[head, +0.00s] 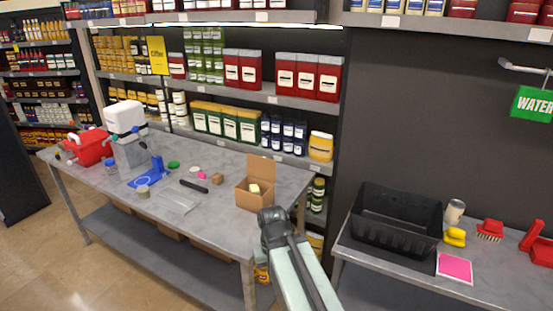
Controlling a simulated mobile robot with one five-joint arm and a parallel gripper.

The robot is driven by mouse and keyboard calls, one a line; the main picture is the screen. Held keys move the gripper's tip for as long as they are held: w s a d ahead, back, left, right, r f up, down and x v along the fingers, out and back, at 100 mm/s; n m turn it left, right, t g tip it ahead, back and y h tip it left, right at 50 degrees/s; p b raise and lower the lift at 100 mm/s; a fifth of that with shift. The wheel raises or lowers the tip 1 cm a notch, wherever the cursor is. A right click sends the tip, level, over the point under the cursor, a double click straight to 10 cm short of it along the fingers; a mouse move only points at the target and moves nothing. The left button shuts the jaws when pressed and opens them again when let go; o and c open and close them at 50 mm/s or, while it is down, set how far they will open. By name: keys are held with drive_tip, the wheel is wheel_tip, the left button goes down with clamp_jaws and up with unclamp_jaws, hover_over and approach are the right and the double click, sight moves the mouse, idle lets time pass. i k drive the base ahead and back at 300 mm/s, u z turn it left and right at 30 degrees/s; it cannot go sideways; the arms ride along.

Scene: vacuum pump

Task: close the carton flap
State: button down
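An open brown carton (254,198) stands near the right end of the left grey table. Its flap (261,166) stands upright at the back of the carton. A small pale yellow block (255,188) shows in the opening. My gripper (270,214) is at the front right of the carton, at about its height in the picture. The arm reaches up from the bottom of the view. The gripper looks dark and small here, and its fingers cannot be made out. I cannot tell whether it touches the carton.
On the left table (215,228) are a white and grey machine (128,135), a red pot (90,147), a blue stand (150,172), a black bar (194,186) and a clear flat bag (178,201). A black crate (395,222) stands on the right table. A gap separates the tables.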

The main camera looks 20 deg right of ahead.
sight(264, 168)
drive_tip(key=z, duration=0.05)
drive_tip(key=i, duration=1)
drive_tip(key=u, duration=0.05)
